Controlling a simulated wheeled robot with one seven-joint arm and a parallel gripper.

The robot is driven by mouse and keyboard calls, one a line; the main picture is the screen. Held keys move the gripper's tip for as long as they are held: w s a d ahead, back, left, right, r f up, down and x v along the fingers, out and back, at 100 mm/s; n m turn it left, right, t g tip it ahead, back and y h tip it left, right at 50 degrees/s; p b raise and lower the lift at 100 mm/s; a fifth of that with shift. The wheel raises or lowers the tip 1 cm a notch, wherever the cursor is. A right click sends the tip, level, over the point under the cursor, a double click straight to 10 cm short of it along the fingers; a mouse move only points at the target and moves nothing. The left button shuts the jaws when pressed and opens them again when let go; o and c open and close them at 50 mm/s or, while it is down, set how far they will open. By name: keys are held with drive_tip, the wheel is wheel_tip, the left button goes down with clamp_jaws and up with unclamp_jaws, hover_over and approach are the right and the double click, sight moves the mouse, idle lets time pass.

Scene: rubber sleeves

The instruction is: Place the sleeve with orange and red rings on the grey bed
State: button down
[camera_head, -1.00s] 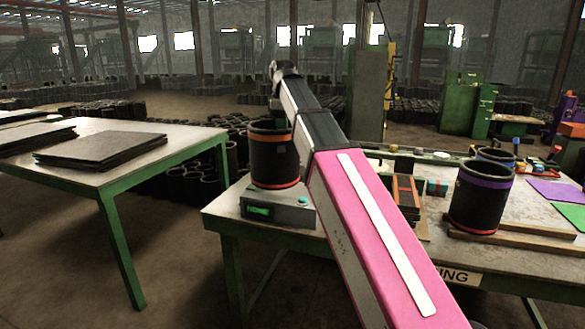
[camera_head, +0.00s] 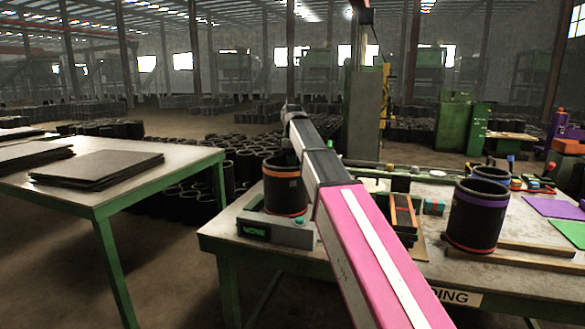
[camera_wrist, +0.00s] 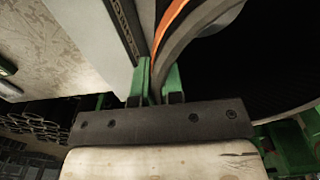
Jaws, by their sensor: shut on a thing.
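The black sleeve (camera_head: 285,192) has an orange ring near its top and a red ring at its bottom. It is upright over the grey bed (camera_head: 246,216), a low box with a display; I cannot tell whether its base touches the bed. My gripper is hidden behind my arm in the head view. In the wrist view my gripper (camera_wrist: 157,72) has its green fingers shut on the sleeve's wall (camera_wrist: 205,32), beside the orange ring. The sleeve's dark inside fills the upper right there.
A sleeve with purple and red rings (camera_head: 475,222) stands at the table's right, with a blue-ringed one (camera_head: 492,171) behind it. A holder with orange strips (camera_head: 403,212) lies right of my arm. The left table (camera_head: 150,180) carries dark sheets (camera_head: 95,168).

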drive_tip(key=shift+f, duration=1.15)
drive_tip(key=c, duration=1.2)
unclamp_jaws()
drive_tip(key=shift+c, duration=0.2)
wheel_tip(320, 180, up, 12)
drive_tip(key=shift+r, duration=0.1)
